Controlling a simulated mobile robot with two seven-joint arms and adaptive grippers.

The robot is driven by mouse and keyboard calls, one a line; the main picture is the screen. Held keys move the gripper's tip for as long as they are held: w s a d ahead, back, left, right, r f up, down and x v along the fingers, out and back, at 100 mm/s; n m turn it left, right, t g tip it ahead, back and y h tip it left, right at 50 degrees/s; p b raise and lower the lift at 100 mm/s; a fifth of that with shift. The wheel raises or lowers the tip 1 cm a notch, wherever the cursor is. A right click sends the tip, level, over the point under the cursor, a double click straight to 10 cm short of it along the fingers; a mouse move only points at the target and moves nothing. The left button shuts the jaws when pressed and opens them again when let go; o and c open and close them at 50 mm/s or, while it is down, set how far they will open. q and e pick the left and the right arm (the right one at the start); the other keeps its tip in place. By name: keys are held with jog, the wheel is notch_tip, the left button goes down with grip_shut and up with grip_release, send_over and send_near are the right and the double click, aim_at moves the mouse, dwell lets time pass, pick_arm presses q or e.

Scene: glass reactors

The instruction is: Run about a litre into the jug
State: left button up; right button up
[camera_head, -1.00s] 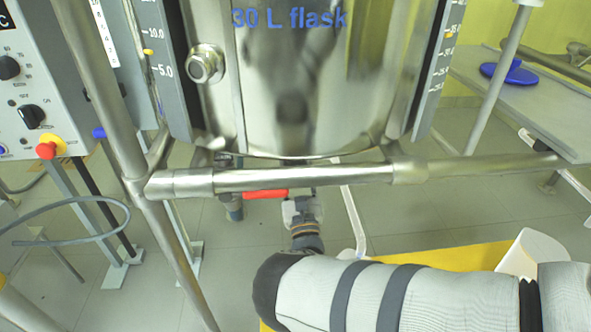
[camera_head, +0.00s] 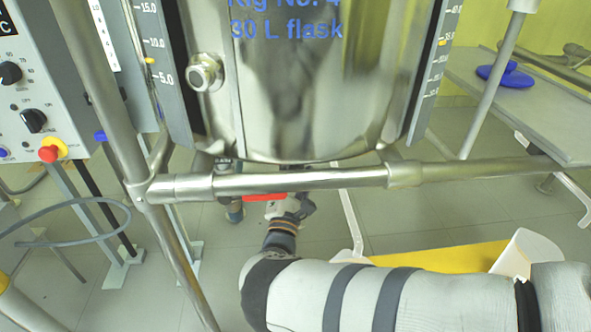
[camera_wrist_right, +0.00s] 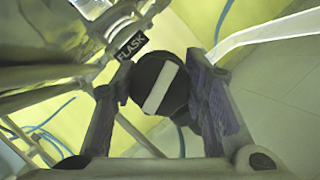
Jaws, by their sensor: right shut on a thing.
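The steel 30 L flask (camera_head: 300,90) fills the upper middle of the head view. Below it, behind a horizontal frame pipe, is a red bar-shaped handle (camera_head: 265,197). My right gripper (camera_head: 285,204) is beside this handle, largely hidden by my own wrist. In the right wrist view my right gripper (camera_wrist_right: 162,92) is shut on a dark round knob (camera_wrist_right: 145,80) with a white bar slanting across its face. A tag reading FLASK (camera_wrist_right: 130,46) is next to the knob. I cannot make out a jug. My left gripper is not in view.
The frame pipe (camera_head: 300,181) crosses in front of the flask's underside. A control box (camera_head: 40,90) stands at left, with a grey hose (camera_head: 70,240) below it. A yellow surface (camera_head: 435,262) with a white raised piece (camera_head: 528,254) lies behind my right arm. A grey bench (camera_head: 520,100) is at right.

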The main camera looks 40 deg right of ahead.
jog(key=shift+m+g, duration=0.4)
jog(key=shift+m, duration=0.4)
jog(key=shift+m+p, duration=0.3)
jog(key=o, duration=1.2)
jog(key=shift+s, duration=0.2)
jog(key=v, duration=1.1)
jog(key=shift+a+f, duration=0.1)
jog(key=shift+a, duration=0.3)
